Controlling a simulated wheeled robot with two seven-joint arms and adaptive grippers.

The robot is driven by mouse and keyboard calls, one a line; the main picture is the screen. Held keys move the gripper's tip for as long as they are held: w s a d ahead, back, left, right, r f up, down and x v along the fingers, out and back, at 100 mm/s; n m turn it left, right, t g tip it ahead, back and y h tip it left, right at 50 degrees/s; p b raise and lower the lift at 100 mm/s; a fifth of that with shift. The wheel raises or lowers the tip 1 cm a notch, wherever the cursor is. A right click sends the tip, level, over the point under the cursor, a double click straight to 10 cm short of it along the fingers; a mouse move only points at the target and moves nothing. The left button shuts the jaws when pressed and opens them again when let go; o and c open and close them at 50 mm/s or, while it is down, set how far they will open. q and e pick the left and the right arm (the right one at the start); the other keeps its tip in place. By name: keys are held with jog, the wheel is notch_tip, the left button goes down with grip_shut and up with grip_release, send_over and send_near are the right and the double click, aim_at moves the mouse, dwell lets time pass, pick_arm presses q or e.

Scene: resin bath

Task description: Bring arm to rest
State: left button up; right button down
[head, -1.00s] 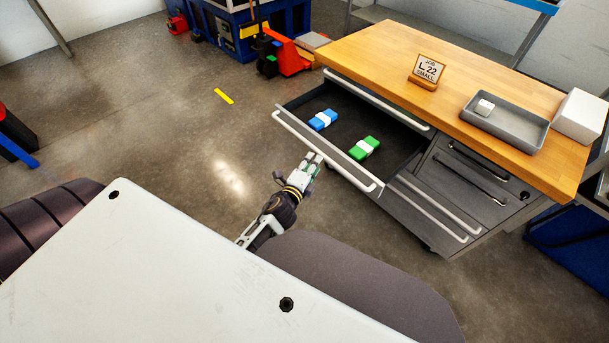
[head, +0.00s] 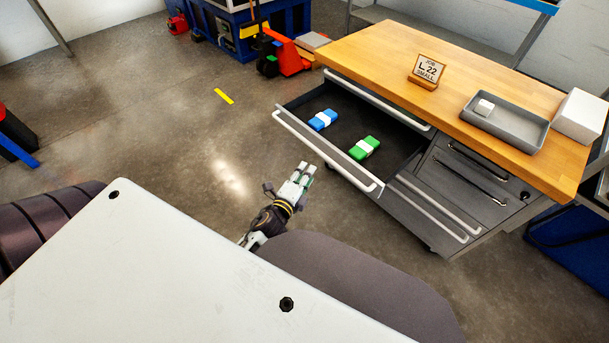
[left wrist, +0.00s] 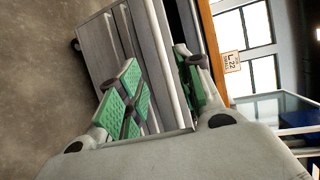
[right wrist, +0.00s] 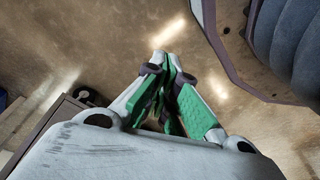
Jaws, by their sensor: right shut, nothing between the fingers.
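My left gripper (head: 301,172) hangs in front of the open top drawer, a little short of its front handle and apart from it. In the left wrist view its green-padded fingers (left wrist: 157,62) stand apart with nothing between them, and the grey cabinet shows behind. My right gripper is outside the head view. In the right wrist view its fingers (right wrist: 164,62) meet at the tips, empty, above bare floor. The drawer (head: 325,155) stands pulled out of the cabinet. It holds a blue packet (head: 322,120) and a green packet (head: 364,148), each with a white band.
The wooden worktop (head: 395,50) carries a "L-22 SMALL" sign (head: 427,70), a grey tray (head: 512,135) with a small white block (head: 485,107), and a white box (head: 580,115). A red pallet jack (head: 290,58) stands behind. Floor left of the drawer is clear.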

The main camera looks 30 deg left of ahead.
dwell(0.4)
